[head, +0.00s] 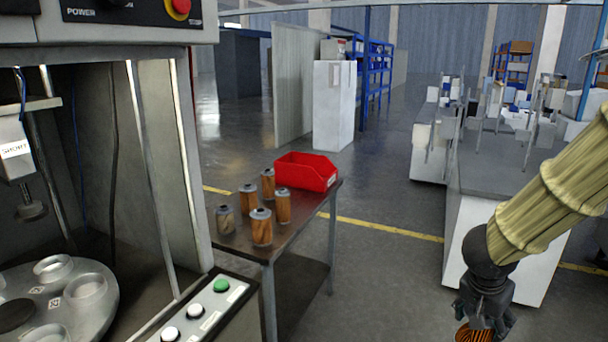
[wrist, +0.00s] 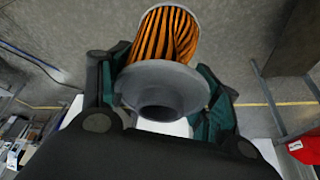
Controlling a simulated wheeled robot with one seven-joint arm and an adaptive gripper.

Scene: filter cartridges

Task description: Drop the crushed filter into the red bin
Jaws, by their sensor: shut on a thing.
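My gripper (head: 484,318) is at the lower right in the head view, over the floor and to the right of the small table. It is shut on a filter (wrist: 164,62) with orange pleats and a grey end cap; the pleated body looks bent in the wrist view. In the head view only the top of this held filter (head: 474,333) shows at the bottom edge. The red bin (head: 308,172) stands at the far right corner of the small table, apart from my gripper. Part of it also shows at the right edge of the wrist view (wrist: 304,150).
Several filters (head: 262,228) stand on the small table (head: 290,238), left of the red bin. A machine with a round plate (head: 92,318) and a button panel (head: 208,308) is at the left. A white bench (head: 470,215) stands behind my arm. The floor between is clear.

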